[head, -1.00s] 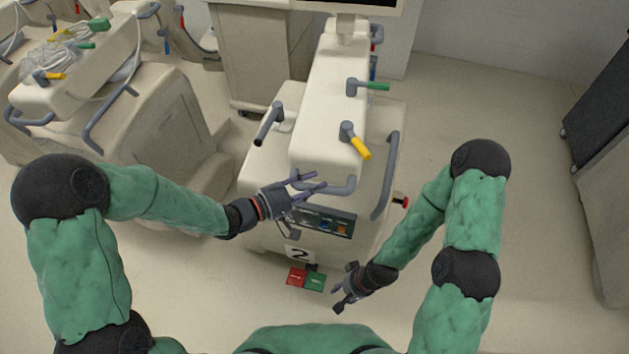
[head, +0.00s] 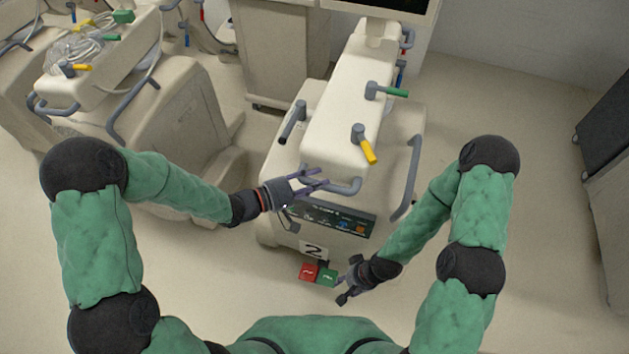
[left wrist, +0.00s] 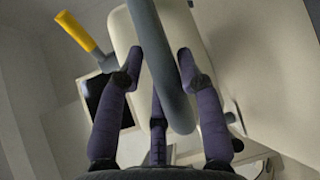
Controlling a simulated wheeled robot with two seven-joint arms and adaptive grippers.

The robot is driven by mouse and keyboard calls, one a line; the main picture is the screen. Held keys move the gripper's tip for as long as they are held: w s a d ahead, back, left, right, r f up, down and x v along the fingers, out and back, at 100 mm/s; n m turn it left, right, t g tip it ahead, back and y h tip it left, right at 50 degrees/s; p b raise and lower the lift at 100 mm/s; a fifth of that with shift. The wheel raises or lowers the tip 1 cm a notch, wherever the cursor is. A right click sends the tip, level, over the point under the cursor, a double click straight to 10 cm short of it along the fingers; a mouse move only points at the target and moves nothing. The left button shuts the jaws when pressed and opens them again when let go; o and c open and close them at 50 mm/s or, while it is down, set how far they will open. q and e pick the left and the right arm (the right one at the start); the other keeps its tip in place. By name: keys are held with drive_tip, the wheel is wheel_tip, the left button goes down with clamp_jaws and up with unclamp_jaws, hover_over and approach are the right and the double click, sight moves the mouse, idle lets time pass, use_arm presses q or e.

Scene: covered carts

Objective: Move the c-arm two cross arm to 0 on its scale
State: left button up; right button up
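C-arm two is the cream cart with a "2" label (head: 313,250) low on its front. Its cross arm (head: 345,110) is the long cream beam on top, with a grey U-shaped handle (head: 345,188) at the near end. My left gripper (head: 322,177) is at the left part of this handle. In the left wrist view the grey handle (left wrist: 165,65) passes between the spread purple fingers; I cannot tell if they touch it. My right gripper (head: 345,279) is open and empty, low in front of the cart near the pedals. I cannot read a scale.
A yellow-handled lever (head: 365,148) and a green-handled lever (head: 388,91) stick out of the beam's right side. Red and green pedals (head: 318,273) lie at the cart's foot. Another cart (head: 160,105) stands left, a dark cabinet (head: 605,120) right. Floor between is clear.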

use_arm(q)
drive_tip(key=shift+o, duration=0.2)
drive_tip(key=shift+s+d, duration=0.3)
drive_tip(key=shift+d, duration=0.65)
drive_tip(key=shift+a, duration=0.3)
drive_tip(key=v, duration=1.1)
drive_tip(key=shift+a, duration=0.2)
use_arm(e)
drive_tip(key=shift+d, duration=0.35)
use_arm(q)
drive_tip(key=shift+s+f, duration=0.1)
